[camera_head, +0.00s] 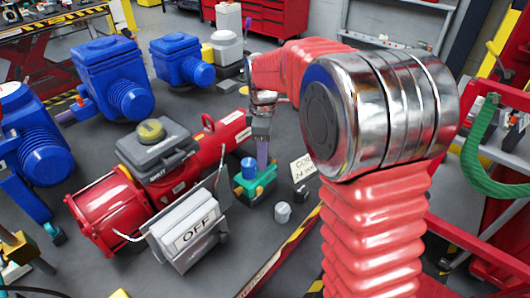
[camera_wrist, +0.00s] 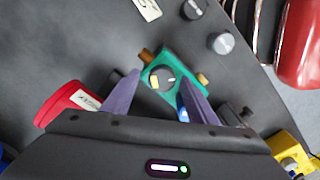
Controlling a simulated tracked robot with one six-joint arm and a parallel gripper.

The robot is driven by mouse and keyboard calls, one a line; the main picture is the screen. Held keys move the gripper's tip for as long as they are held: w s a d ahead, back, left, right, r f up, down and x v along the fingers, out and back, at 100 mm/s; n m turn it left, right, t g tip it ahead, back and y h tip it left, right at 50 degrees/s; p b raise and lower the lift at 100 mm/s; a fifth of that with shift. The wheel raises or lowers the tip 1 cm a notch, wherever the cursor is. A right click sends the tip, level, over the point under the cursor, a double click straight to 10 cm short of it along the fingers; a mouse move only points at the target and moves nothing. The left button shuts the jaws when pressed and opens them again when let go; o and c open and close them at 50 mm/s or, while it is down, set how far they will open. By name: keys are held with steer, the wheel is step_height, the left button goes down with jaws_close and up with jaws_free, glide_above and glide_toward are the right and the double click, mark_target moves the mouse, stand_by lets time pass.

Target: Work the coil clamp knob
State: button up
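A small teal block (camera_head: 254,186) stands on the dark bench, with a blue cylinder (camera_head: 249,168) on top. In the wrist view the teal block (camera_wrist: 183,68) has brass fittings at its ends. A dark round knob (camera_wrist: 161,78) with yellow and pale marks shows on it. The blue cylinder (camera_wrist: 183,114) is partly hidden by the right finger. I cannot tell for certain which part is the coil clamp knob. My gripper (camera_head: 263,165) points down at the block. In the wrist view my gripper (camera_wrist: 162,77) has its purple fingers apart, either side of the dark knob, with nothing visibly held.
A red actuator (camera_head: 180,185) with a grey box and an "OFF" sign (camera_head: 195,232) stands left of the block. A silver cylinder (camera_head: 282,212) and a small black knob (camera_head: 300,193) stand to its right, near a label card (camera_head: 303,168). Blue motors (camera_head: 110,75) stand behind.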

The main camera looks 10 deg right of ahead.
steer(key=shift+s+r, duration=0.1)
steer(key=shift+r, duration=0.3)
step_height(320, 180, up, 13)
stand_by(0.5)
